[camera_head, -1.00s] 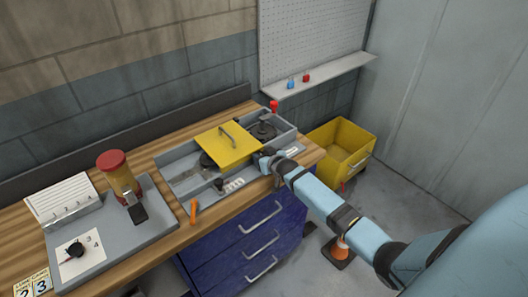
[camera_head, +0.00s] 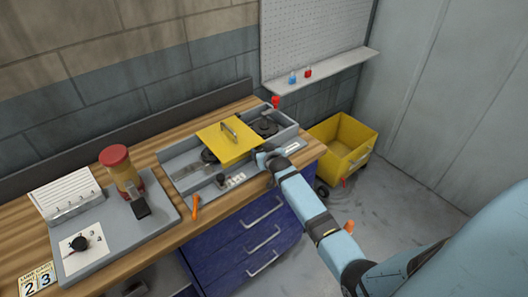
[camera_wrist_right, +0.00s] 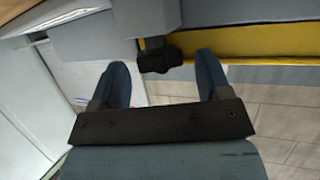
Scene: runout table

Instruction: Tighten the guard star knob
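The yellow guard (camera_head: 230,142) with a handle on top lies over the middle of the grey machine on the bench. In the right wrist view its yellow edge (camera_wrist_right: 265,42) runs across the upper right. A dark star knob (camera_wrist_right: 158,56) sits by that edge, on the guard's side. My right gripper (camera_wrist_right: 162,70) is open, its two blue fingers apart, with the knob between and slightly beyond the tips; neither finger visibly touches it. In the head view the right gripper (camera_head: 264,156) is at the guard's right front corner and hides the knob. My left gripper is not in view.
A grey tray (camera_head: 150,226) with a red-capped jar (camera_head: 120,170) stands at the left. An orange tool (camera_head: 196,207) lies near the bench's front edge. A yellow bin (camera_head: 365,163) is on the floor at right, and open floor lies in front of it.

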